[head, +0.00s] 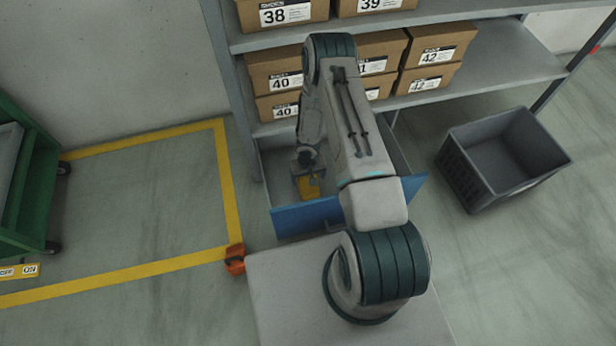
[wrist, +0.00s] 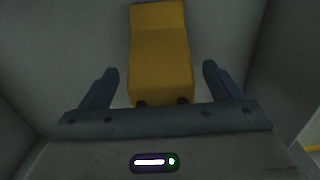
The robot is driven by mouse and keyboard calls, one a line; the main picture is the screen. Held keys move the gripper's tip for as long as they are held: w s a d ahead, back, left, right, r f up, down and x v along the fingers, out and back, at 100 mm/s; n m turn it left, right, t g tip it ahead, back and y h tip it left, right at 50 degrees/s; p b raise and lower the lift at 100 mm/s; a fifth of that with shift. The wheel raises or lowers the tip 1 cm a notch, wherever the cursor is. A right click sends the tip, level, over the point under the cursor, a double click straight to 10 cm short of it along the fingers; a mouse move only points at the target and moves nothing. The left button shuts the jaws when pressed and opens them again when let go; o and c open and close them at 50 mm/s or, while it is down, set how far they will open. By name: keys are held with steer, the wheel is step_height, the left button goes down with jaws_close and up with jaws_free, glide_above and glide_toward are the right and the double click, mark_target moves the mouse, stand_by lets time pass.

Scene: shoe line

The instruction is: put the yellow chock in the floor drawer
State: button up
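The floor drawer (head: 318,217) is pulled open beneath the shelf, with a blue front. The yellow chock (head: 309,187) is inside it, partly hidden by my gripper and arm in the head view. My gripper (head: 308,176) is down inside the drawer, over the chock. In the wrist view the chock (wrist: 160,55) lies on the grey drawer floor, ahead of and between my spread fingers (wrist: 160,84). There is a clear gap between the chock and each finger. The gripper is open and holds nothing.
Cardboard shoe boxes (head: 437,45) stand on the grey shelf (head: 500,58) above the drawer. An empty grey crate (head: 465,178) is on the floor at right. An orange object (head: 235,259) sits at the yellow floor line's corner. A green cart (head: 40,190) stands at left.

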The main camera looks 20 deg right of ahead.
steer(key=shift+r, duration=0.1)
steer(key=s+d+r+h+p, duration=0.1)
steer(key=d+r+p, duration=0.1)
steer(key=r, duration=1.7)
steer(key=s+d+r+h+p, duration=0.1)
steer(key=d+r+p, duration=0.1)
steer(key=r, duration=1.8)
steer(key=s+a+r+y, duration=0.1)
steer(key=s+a+r, duration=0.1)
steer(key=s+r, duration=0.6)
steer(key=s+a+r+t+y, duration=0.1)
steer(key=s+a+r, duration=0.1)
steer(key=s+r, duration=0.6)
steer(key=shift+s+a, duration=0.25)
steer(key=shift+s, duration=0.55)
steer(key=shift+r, duration=0.1)
